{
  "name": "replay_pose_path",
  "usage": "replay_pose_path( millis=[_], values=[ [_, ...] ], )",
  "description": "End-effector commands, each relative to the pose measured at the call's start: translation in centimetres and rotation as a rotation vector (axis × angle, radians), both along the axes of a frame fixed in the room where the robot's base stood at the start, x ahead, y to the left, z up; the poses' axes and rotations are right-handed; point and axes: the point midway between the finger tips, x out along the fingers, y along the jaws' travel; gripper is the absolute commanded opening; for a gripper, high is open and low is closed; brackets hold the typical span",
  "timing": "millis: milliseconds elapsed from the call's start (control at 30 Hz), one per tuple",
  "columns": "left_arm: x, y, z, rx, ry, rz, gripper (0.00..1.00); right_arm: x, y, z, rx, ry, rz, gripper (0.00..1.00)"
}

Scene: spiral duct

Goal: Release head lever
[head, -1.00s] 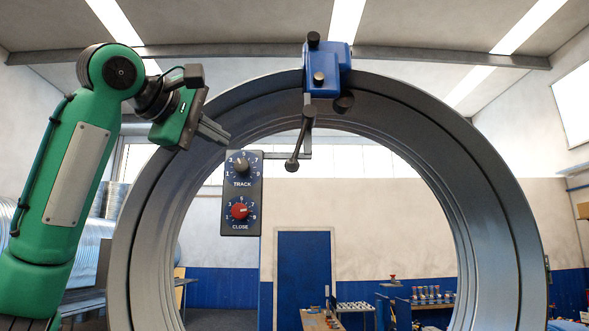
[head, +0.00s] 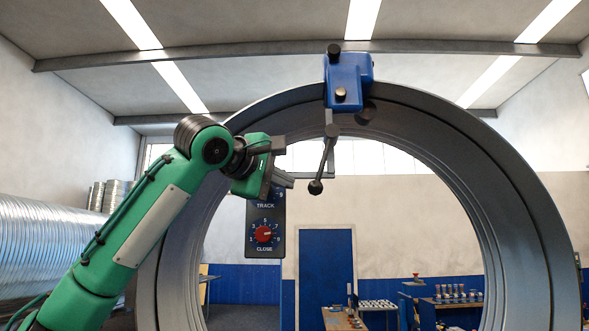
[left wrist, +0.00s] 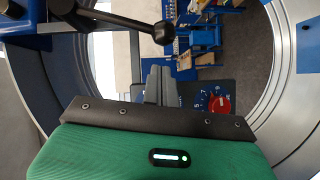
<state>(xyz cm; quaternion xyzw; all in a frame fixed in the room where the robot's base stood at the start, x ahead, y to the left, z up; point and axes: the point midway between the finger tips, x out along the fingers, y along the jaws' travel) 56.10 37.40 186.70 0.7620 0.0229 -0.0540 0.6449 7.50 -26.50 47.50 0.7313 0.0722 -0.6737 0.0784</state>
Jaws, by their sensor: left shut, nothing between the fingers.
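The blue clamp head (head: 347,82) sits on top of the large grey duct ring. Its dark lever (head: 325,158) hangs below it, tilted down to the left, and ends in a black ball knob (head: 315,187). My left gripper (head: 288,180) is shut and empty, just left of the knob and apart from it in the head view. In the left wrist view the shut fingers (left wrist: 158,85) point toward the knob (left wrist: 163,32), which appears beyond their tips. My right gripper is not in view.
A control box (head: 265,233) with a red CLOSE dial hangs below my left gripper, its upper part hidden behind it. The grey duct ring (head: 530,200) surrounds the workspace. The ring's middle is open.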

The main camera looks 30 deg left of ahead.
Motion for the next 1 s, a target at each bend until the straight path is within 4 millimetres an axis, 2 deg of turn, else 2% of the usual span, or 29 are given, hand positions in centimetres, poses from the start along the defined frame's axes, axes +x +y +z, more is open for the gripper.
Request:
replay_pose_path(
  millis=[33,200,633,867,1000],
  values=[
    [0.4,-0.4,0.2,0.002,0.001,0.001,0.00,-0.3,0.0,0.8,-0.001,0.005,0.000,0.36],
    [1.3,-1.4,-0.2,0.000,0.000,0.002,0.00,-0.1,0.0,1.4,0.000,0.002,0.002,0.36],
    [1.5,-1.7,-0.5,-0.001,-0.001,0.001,0.00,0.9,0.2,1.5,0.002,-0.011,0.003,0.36],
    [1.9,-1.8,-0.9,-0.012,-0.005,0.000,0.00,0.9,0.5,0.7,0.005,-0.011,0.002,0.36],
    [2.7,-1.9,-1.4,-0.034,-0.016,-0.001,0.00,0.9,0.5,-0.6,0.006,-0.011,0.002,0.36]
  ],
)
